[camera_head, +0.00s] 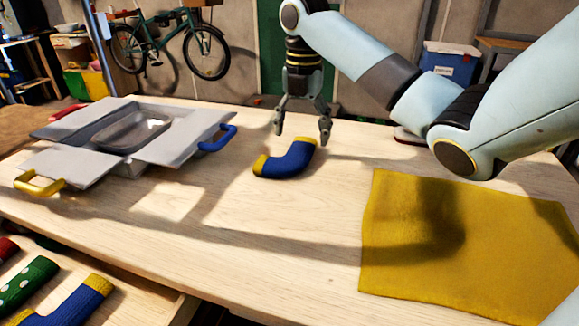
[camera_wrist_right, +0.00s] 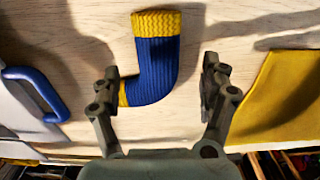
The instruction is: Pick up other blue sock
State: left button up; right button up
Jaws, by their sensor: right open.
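A blue sock with yellow cuff and toe (camera_head: 285,163) lies bent on the wooden table, near the middle of the head view. My right gripper (camera_head: 302,135) hangs above it, fingers pointing down, open and empty. In the right wrist view the blue sock (camera_wrist_right: 157,65) shows between the spread fingers (camera_wrist_right: 161,78), with its yellow cuff away from the gripper. Whether the fingers touch it cannot be told. Another blue sock with yellow ends (camera_head: 68,306) lies in the open drawer at the lower left, partly cut off. My left gripper is out of view.
A grey box with open flaps (camera_head: 185,148) and coloured handles stands left of the sock, holding a clear container. A yellow cloth (camera_head: 410,250) covers the table's right side. A green dotted sock (camera_head: 27,282) and a red item (camera_head: 7,247) lie in the drawer. Table around the sock is clear.

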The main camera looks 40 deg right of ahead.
aim_at(300, 148)
notch_tip(300, 148, down, 4)
jog(key=shift+a+f, duration=0.15)
jog(key=shift+f, duration=0.1)
jog(key=shift+c, duration=0.3)
jog(key=c, duration=1.2)
